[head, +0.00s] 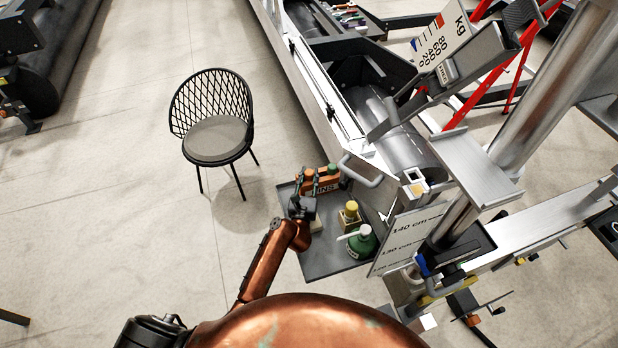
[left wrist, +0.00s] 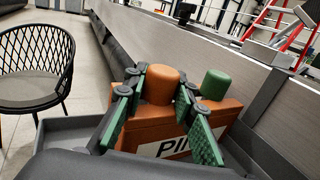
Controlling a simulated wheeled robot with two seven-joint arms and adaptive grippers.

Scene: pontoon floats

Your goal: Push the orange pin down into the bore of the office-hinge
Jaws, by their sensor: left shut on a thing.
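The orange pin (left wrist: 160,84) shows in the left wrist view as a rounded orange cap standing upright at the orange pin rack, whose label is partly hidden. My left gripper (head: 307,184) is at the rack (head: 323,184), and its green-padded fingers are closed on both sides of the pin. The pin's lower part is hidden behind the fingers and wrist, so I cannot see how deep it sits in the rack. A green pin (left wrist: 214,83) stands just to its right. I cannot make out the office-hinge or its bore in either view. My right gripper is not in view.
The rack stands on a grey tray (head: 318,262) with a green bottle (head: 362,243) and a yellow-topped container (head: 350,214). A long white-sided machine (head: 310,75) borders the tray on the right. A black chair (head: 214,125) stands left, with open floor around it.

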